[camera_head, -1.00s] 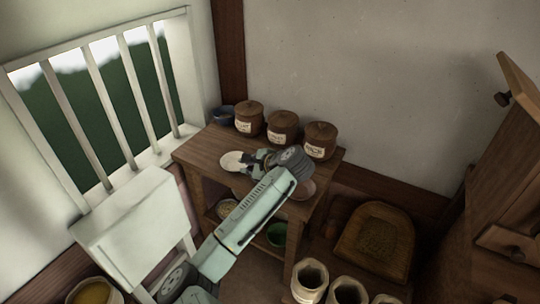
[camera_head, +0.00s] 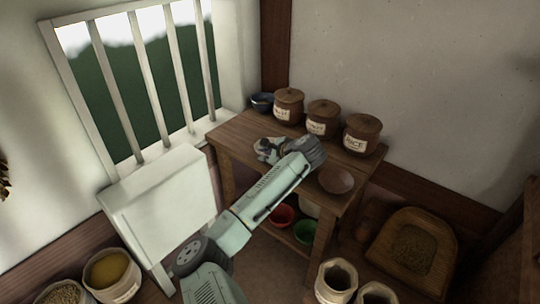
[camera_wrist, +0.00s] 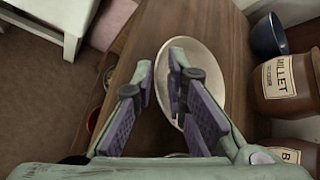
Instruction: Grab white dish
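The white dish (camera_wrist: 207,62) lies on the wooden table (camera_wrist: 150,40), seen large in the wrist view. In the head view the dish (camera_head: 259,142) is mostly covered by my gripper (camera_head: 264,152). My gripper (camera_wrist: 161,62) is open in the wrist view. One finger shows over the inside of the dish and the other just outside its left edge, so the near-left rim shows between them. I cannot tell whether either finger touches the dish.
Brown labelled jars (camera_head: 322,118) and a dark blue bowl (camera_head: 262,102) stand at the table's back. A brown bowl (camera_head: 336,179) sits at its right end. Red (camera_head: 283,215) and green (camera_head: 305,231) bowls are on the shelf below.

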